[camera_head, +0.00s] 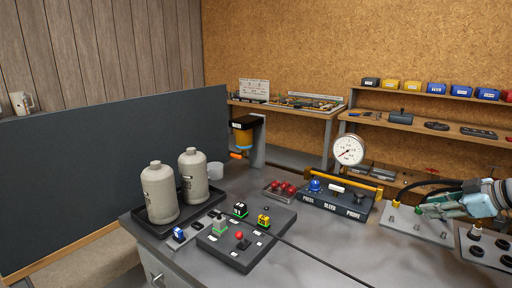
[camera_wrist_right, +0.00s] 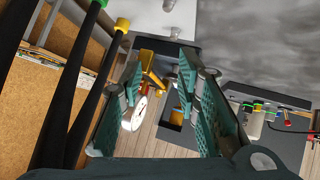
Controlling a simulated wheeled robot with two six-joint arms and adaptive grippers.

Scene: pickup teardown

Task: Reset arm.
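My right gripper (camera_head: 432,208) comes in from the right edge in the head view, above a pale metal plate (camera_head: 408,226) with small yellow and green fittings. In the right wrist view its two teal fingers (camera_wrist_right: 160,62) stand apart with a clear gap and nothing held between them. Part of the pale plate (camera_wrist_right: 150,14) shows beyond the fingertips. Whether the fingers touch the plate or its fittings cannot be told. My left gripper is in neither view.
A control box (camera_head: 335,203) with a blue knob and a round gauge (camera_head: 348,150) stand left of the gripper. A dark panel (camera_head: 238,242) with colored blocks and two beige canisters (camera_head: 194,176) are farther left. Black hoses (camera_wrist_right: 70,80) run close beside the gripper. The bench's front middle is mostly clear.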

